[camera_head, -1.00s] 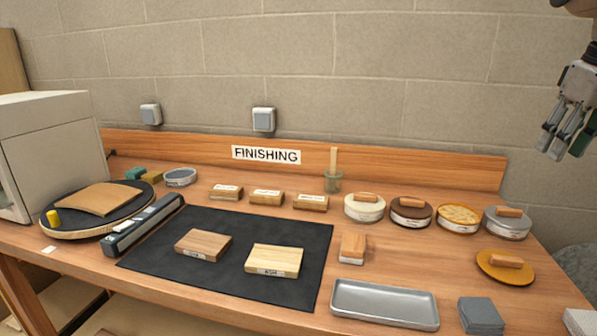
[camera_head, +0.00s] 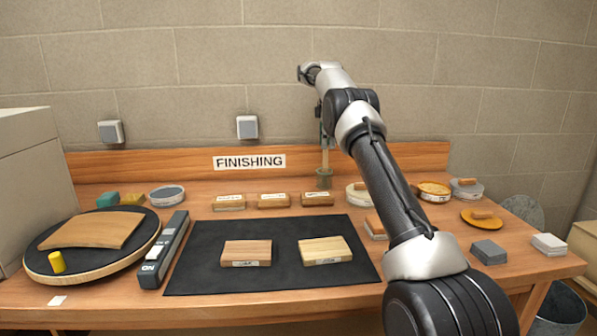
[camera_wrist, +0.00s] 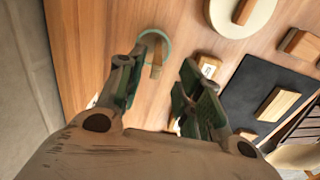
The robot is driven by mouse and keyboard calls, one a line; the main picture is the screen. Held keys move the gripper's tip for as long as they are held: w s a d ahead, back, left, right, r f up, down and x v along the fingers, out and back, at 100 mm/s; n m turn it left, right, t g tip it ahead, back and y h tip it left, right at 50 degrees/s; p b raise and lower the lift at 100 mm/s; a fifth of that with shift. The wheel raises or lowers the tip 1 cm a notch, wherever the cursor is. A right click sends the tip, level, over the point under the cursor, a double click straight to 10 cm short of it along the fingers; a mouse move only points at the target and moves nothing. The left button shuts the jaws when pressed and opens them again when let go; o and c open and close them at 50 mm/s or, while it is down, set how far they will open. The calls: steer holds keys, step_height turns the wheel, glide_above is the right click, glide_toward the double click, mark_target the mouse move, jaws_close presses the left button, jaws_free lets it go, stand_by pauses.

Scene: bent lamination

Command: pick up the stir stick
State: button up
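The stir stick (camera_head: 325,160) is a pale wooden stick standing upright in a small greenish glass jar (camera_head: 323,181) near the back of the bench. In the wrist view, the stick (camera_wrist: 156,68) shows in the gap between my fingers, with the jar's round rim (camera_wrist: 167,43) beyond it. My gripper (camera_head: 324,142) points down over the jar, at the stick's upper part. In the wrist view, my gripper (camera_wrist: 163,66) has its two fingers spread apart. I see no finger clearly touching the stick. My arm partly covers the gripper in the head view.
Labelled wood blocks (camera_head: 274,200) stand left of the jar. A black mat (camera_head: 210,275) with two wood samples lies in front. The wooden backboard (camera_head: 400,157) rises close behind the jar.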

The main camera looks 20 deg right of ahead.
mark_target(325, 162)
steer(key=f, duration=0.1)
steer(key=a+f, duration=0.1)
steer(key=shift+w+f, duration=0.3)
steer(key=f, duration=0.6)
steer(key=shift+d, duration=0.35)
steer(key=shift+c, duration=0.2)
jaws_close()
